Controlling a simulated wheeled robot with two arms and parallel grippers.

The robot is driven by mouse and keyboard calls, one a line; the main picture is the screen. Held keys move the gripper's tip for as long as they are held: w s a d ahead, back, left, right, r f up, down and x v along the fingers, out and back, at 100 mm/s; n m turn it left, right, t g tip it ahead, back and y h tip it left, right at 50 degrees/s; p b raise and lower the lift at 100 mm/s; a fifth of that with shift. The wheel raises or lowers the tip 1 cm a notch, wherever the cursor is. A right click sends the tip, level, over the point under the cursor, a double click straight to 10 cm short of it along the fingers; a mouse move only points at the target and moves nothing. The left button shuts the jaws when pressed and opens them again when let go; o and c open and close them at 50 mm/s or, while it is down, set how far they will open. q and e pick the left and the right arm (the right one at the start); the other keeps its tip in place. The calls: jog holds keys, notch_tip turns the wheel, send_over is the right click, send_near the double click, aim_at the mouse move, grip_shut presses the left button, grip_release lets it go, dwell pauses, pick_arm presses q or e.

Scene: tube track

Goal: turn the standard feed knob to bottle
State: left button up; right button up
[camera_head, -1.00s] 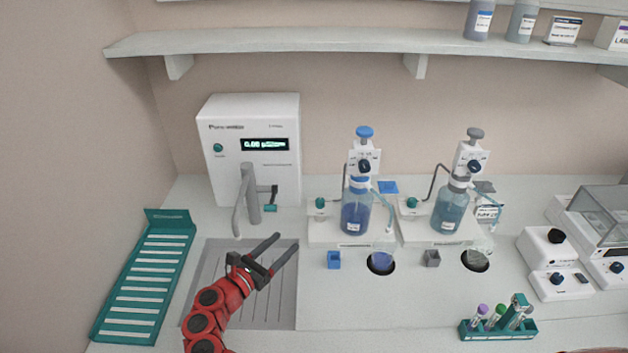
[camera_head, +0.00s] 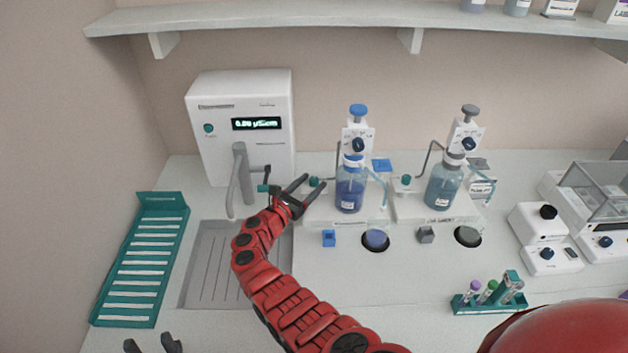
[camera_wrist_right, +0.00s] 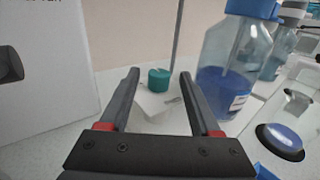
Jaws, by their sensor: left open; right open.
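Two bottle dispensers stand on the bench. The left one has a blue cap and a bottle of blue liquid (camera_head: 350,190); the right one has a grey cap and a paler bottle (camera_head: 444,188). Each base carries a small teal knob, the left knob (camera_head: 316,181) and the right knob (camera_head: 406,179). I cannot read which is the standard feed. My right gripper (camera_head: 298,189) is open beside the left base. In the right wrist view the left teal knob (camera_wrist_right: 159,79) shows between its fingers, apparently beyond the tips. My left gripper (camera_head: 152,345) is open and empty at the bottom edge.
A white purifier (camera_head: 243,95) with a display and grey tap (camera_head: 241,175) stands left of the right gripper. A grooved drain area (camera_head: 208,270) and teal rack (camera_head: 142,260) lie at left. Holes and small blocks lie before the dispensers; a tube rack (camera_head: 490,303) is front right.

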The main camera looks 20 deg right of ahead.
jog(key=shift+x, duration=1.05)
grip_shut()
